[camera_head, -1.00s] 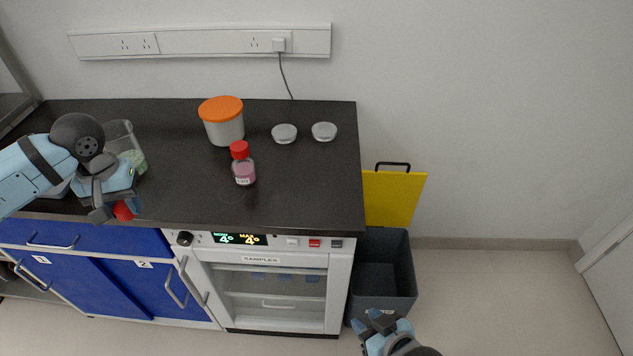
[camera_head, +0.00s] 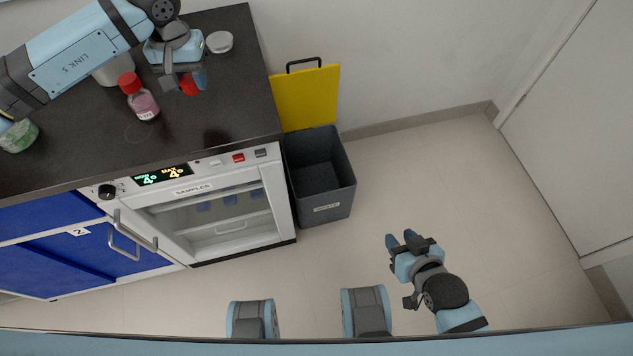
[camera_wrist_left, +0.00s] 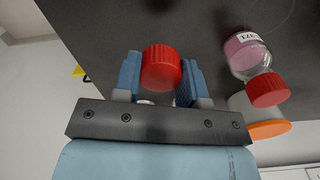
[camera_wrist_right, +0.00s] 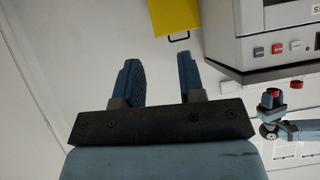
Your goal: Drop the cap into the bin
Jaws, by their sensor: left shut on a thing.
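My left gripper (camera_head: 184,84) is shut on a red cap (camera_head: 190,84) and holds it above the right part of the dark counter. In the left wrist view the red cap (camera_wrist_left: 161,68) sits between the two blue fingers. The bin (camera_head: 319,175) is a dark grey open box on the floor, right of the counter's end, with its yellow lid (camera_head: 305,98) raised behind it. The bin is to the right of and below the left gripper in the head view. My right gripper (camera_head: 401,240) is open and empty over the floor, right of the bin.
A pink-filled bottle with a red cap (camera_head: 139,97) stands on the counter, left of the left gripper. A white round dish (camera_head: 219,42), a glass container (camera_head: 17,135) and an orange-lidded tub, partly hidden, are also there. The floor right of the bin is clear.

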